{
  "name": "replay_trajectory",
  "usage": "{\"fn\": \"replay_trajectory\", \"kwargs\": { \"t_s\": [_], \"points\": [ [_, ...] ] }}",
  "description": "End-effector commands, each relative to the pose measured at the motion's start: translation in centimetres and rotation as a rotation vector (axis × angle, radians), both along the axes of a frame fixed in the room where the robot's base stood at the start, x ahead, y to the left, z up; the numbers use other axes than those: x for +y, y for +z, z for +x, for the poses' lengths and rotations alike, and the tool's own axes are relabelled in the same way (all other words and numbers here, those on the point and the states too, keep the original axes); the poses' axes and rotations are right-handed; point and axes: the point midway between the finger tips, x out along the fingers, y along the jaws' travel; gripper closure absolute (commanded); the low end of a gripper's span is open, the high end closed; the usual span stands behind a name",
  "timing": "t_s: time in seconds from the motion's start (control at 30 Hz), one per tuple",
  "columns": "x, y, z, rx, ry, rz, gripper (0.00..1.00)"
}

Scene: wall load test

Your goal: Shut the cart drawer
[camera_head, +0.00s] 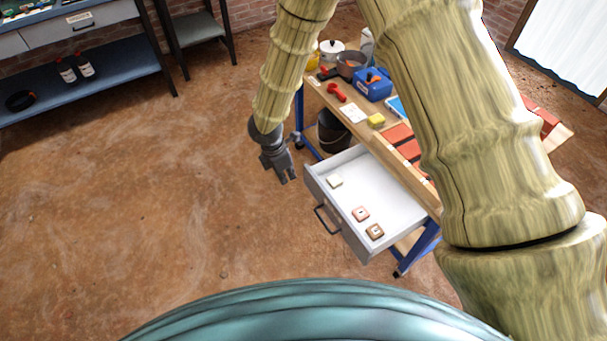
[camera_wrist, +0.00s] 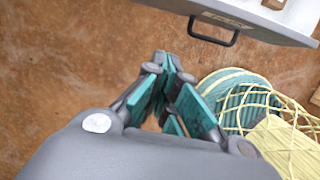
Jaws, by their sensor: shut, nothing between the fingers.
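The cart drawer (camera_head: 385,188) is pulled well out from the cart, with its front and dark handle (camera_head: 326,219) facing the lower left. The cart (camera_head: 352,95) has a wooden top and blue legs. My gripper (camera_head: 288,180) is shut and empty, pointing down just left of the drawer, apart from it. In the wrist view my shut fingertips (camera_wrist: 168,62) are below the drawer handle (camera_wrist: 213,32) in the picture, with floor behind them. My arm hides part of the cart.
The cart top holds a blue box (camera_head: 373,84), a pot (camera_head: 350,65), a yellow sponge (camera_head: 376,120) and red bricks (camera_head: 398,134). A dark bucket (camera_head: 334,131) stands beneath. A workbench (camera_head: 85,85) is at the upper left. The brown floor at left is clear.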

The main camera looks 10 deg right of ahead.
Motion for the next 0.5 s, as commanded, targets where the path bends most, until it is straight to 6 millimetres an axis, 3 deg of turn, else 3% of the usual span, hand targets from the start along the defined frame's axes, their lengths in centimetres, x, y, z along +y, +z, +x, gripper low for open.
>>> {"fn": "replay_trajectory", "kwargs": {
  "t_s": [0.07,0.17,0.5],
  "points": [
    [0.1,1.1,1.3,-0.018,0.039,-0.026,1.00],
    [0.1,1.3,1.8,-0.024,0.059,-0.040,1.00],
    [-0.9,-2.6,2.0,-0.022,0.059,-0.040,1.00]
  ]
}}
